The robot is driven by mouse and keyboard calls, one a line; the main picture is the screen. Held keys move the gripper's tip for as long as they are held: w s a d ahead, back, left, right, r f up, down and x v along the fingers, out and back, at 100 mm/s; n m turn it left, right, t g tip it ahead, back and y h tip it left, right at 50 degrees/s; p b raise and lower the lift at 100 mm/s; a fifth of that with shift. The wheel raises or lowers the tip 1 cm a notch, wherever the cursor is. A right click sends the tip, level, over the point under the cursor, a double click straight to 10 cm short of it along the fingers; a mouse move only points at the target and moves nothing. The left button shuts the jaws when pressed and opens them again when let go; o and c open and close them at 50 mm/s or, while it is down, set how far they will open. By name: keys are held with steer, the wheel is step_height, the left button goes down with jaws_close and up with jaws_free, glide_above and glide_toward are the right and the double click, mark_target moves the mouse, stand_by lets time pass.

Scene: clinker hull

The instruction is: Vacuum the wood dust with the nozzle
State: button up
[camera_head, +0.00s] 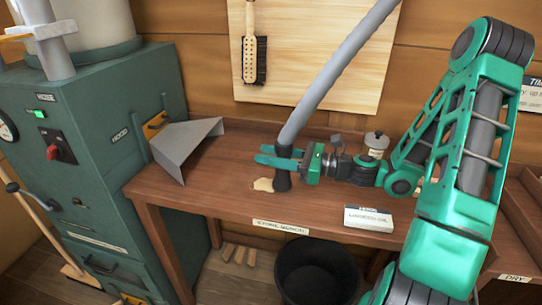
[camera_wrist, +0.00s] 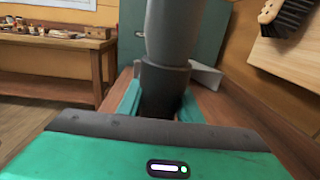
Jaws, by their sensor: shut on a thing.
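A grey hose with a dark nozzle (camera_head: 283,178) rises from the wooden bench in the head view. My green gripper (camera_head: 283,160) is shut around the nozzle and holds it nearly upright, its lower end at or just above the bench top. A pale patch of wood dust (camera_head: 263,185) lies on the bench just left of the nozzle's foot. In the wrist view the nozzle (camera_wrist: 163,88) stands between my green fingers, and the dust is hidden.
A green machine (camera_head: 95,140) stands left. A brush (camera_head: 250,55) hangs behind. A black bucket (camera_head: 312,270) is below.

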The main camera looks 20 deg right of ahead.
steer(key=x, duration=0.6)
steer(key=shift+a, duration=0.35)
stand_by(0.7)
stand_by(0.6)
step_height(320, 180, up, 8)
stand_by(0.6)
stand_by(0.4)
